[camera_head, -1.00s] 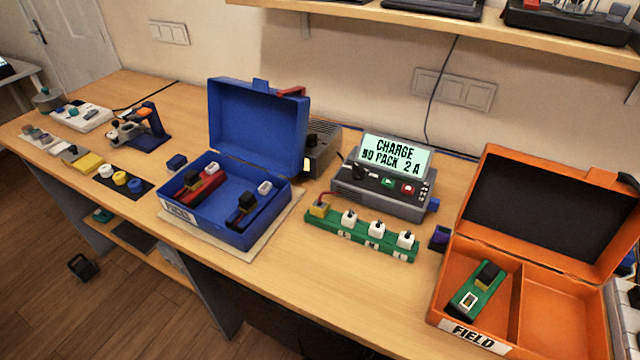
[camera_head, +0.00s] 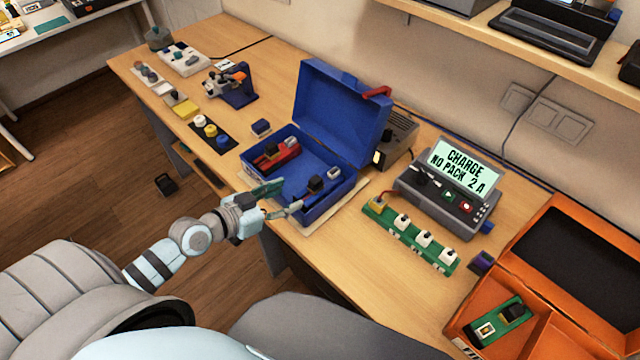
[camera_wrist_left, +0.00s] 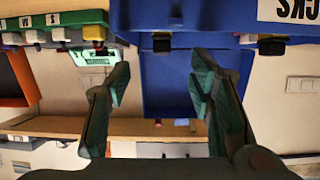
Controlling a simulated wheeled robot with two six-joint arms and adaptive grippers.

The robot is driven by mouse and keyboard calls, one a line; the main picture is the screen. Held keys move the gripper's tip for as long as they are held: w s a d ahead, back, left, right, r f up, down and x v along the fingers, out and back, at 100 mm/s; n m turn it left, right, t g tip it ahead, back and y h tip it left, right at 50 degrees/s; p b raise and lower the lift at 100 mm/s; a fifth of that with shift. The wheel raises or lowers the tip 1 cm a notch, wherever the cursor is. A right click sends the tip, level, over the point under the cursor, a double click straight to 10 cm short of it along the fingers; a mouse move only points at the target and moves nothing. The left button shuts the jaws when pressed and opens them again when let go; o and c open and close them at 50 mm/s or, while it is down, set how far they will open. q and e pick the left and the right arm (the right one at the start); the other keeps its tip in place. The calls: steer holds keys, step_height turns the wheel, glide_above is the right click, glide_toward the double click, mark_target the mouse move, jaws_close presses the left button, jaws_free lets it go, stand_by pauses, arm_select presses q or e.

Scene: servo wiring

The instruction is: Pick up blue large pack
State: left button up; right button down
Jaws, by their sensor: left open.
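The open blue case (camera_head: 312,216) stands on the workbench. A blue pack (camera_head: 308,197) with a black block and a whitish end lies in its right part. A red pack (camera_head: 281,156) with a dark block lies in the left part. My left gripper (camera_head: 291,195) is open and empty, in front of the case and overlapping its front edge in the head view. In the left wrist view the fingers (camera_wrist_left: 160,72) are spread before the blue case lid (camera_wrist_left: 178,85), with the scene upside down. My right gripper is not in view.
A charger (camera_head: 440,195) reading "NO PACK" stands right of the case, behind a green strip (camera_head: 408,238) with white plugs. An orange case (camera_head: 545,335) holding a green pack (camera_head: 500,325) is at the far right. Small parts (camera_head: 210,130) lie on the left.

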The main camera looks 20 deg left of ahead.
mark_target(311, 186)
arm_select(q)
steer(key=x, duration=0.7)
steer(key=b+x, duration=0.1)
steer(key=x, duration=0.3)
steer(key=shift+a+f, duration=0.1)
steer(key=shift+f, duration=0.2)
steer(key=shift+s+a+r, duration=0.1)
jaws_close()
